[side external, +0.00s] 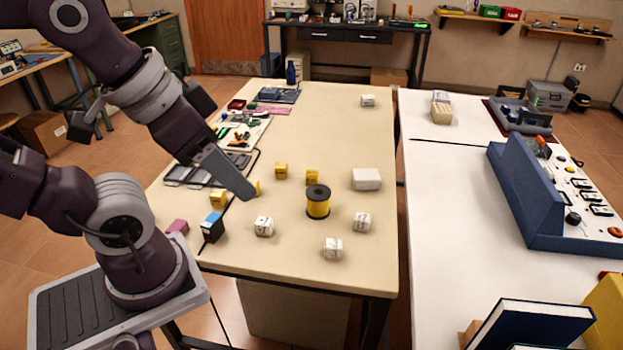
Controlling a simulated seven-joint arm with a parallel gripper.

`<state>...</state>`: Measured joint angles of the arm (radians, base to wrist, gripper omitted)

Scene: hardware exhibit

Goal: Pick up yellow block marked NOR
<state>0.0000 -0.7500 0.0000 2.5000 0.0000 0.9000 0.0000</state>
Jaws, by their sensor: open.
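Several small yellow blocks lie on the cream table (345,130). One yellow block (282,170) and another yellow block (312,177) sit near the middle, right of my gripper. A third yellow block (218,197) lies to its left. A fourth yellow block (257,186) is mostly hidden behind my gripper. Marks on the yellow blocks are too small to read, so I cannot tell which one says NOR. My gripper (249,196) points down and right above the table, seen edge-on. It is open, and nothing shows held in it.
A yellow-and-black spool (318,204) stands among white marked blocks (264,226) and a larger white block (366,179). A blue-and-black block (212,228) and a pink block (177,227) lie front left. The table's far right is mostly clear.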

